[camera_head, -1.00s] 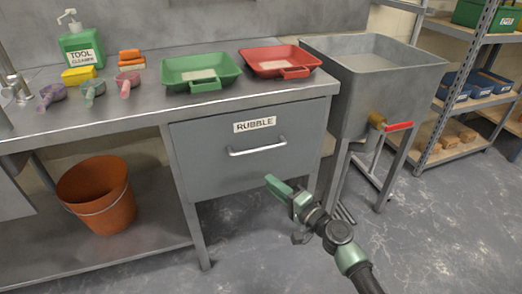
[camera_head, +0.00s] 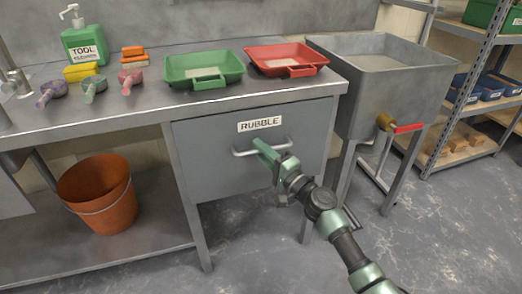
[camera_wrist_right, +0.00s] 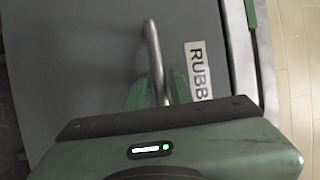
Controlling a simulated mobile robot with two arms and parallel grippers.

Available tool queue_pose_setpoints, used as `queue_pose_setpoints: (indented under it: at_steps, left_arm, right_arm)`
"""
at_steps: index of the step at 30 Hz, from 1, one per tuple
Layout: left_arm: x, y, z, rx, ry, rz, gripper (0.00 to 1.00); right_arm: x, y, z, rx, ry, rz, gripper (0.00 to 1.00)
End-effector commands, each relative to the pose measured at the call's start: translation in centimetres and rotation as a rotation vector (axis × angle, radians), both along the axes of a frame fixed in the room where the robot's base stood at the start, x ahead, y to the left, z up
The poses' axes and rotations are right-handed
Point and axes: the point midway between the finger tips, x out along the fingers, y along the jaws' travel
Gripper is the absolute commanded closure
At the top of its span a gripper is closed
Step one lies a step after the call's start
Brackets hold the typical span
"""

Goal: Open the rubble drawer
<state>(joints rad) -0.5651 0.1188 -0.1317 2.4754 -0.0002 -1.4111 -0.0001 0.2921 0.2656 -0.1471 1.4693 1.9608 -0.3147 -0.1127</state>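The rubble drawer (camera_head: 215,165) is a grey front under the workbench with a white RUBBLE label (camera_head: 260,124), also seen sideways in the right wrist view (camera_wrist_right: 198,70). It looks shut, flush with the bench frame. Its bar handle (camera_head: 240,153) crosses the front below the label. My right gripper (camera_head: 268,157) is at the handle's right half. In the right wrist view the handle bar (camera_wrist_right: 154,45) runs between its two green fingers, which stand apart on either side of it. Contact with the bar is unclear. My left gripper is not in view.
Green (camera_head: 203,68) and red (camera_head: 285,60) trays stand on the bench (camera_head: 130,115) above the drawer. A grey tub (camera_head: 385,90) on legs, with a red-handled valve (camera_head: 408,128), stands to the right. An orange bucket (camera_head: 97,195) is on the lower shelf. Floor before the drawer is free.

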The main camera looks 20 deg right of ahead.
Motion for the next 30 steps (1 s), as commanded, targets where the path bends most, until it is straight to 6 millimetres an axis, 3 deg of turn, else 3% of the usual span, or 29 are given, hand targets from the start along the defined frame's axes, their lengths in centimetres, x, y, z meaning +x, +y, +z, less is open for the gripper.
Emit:
queue_pose_setpoints:
  at_steps: [3,6,30]
  left_arm:
    - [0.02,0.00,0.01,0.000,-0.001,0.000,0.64]
    - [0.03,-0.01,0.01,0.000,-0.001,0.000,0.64]
    - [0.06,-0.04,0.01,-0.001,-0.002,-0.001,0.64]
  right_arm:
    - [-0.01,-0.01,-0.02,0.000,0.000,0.000,0.78]
    - [-0.02,-0.01,-0.03,0.000,0.000,0.000,1.00]
    - [-0.04,-0.06,-0.09,-0.002,0.001,0.000,1.00]
